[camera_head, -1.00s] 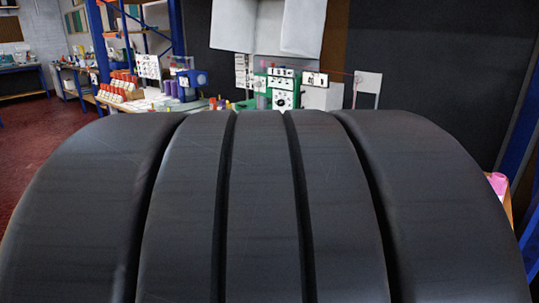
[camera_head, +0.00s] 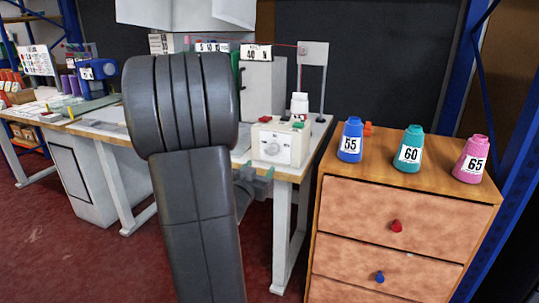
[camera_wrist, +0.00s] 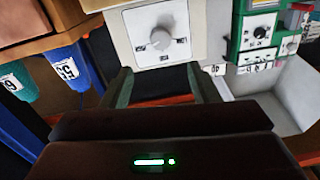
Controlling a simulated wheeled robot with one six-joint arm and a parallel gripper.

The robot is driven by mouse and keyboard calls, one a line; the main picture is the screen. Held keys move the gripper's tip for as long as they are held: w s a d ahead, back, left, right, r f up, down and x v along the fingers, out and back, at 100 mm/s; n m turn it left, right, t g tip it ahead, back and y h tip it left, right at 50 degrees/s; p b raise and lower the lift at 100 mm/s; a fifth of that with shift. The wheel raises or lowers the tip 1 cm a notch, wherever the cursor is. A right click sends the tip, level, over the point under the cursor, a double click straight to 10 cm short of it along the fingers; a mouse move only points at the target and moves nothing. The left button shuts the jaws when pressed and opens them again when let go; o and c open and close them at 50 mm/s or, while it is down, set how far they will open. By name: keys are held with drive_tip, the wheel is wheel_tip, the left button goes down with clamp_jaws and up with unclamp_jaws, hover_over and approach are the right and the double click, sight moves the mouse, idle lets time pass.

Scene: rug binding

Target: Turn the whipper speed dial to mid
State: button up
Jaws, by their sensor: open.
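A cream box (camera_head: 258,129) stands at the right end of the white worktable, with a round dial (camera_head: 270,149) on its front and red and green parts on top. In the wrist view, which looks upside down, the dial (camera_wrist: 160,38) is a grey knob on a white plate with small marks; its label is too small to read. My gripper (camera_head: 255,171) is just in front of and below the box. In the wrist view my gripper (camera_wrist: 160,76) is open and empty, its two fingers apart and pointing toward the box, not around the knob.
A wooden drawer cabinet (camera_head: 400,215) stands to the right, carrying blue (camera_head: 350,140), teal (camera_head: 408,150) and pink (camera_head: 472,160) cones. A green machine (camera_wrist: 258,35) with another dial is beside the box. My arm hides part of the worktable.

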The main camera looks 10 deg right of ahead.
sight(273, 151)
drive_tip(key=b+x, duration=0.1)
drive_tip(key=x, duration=1)
drive_tip(key=shift+w+d, duration=0.15)
drive_tip(key=c, duration=1)
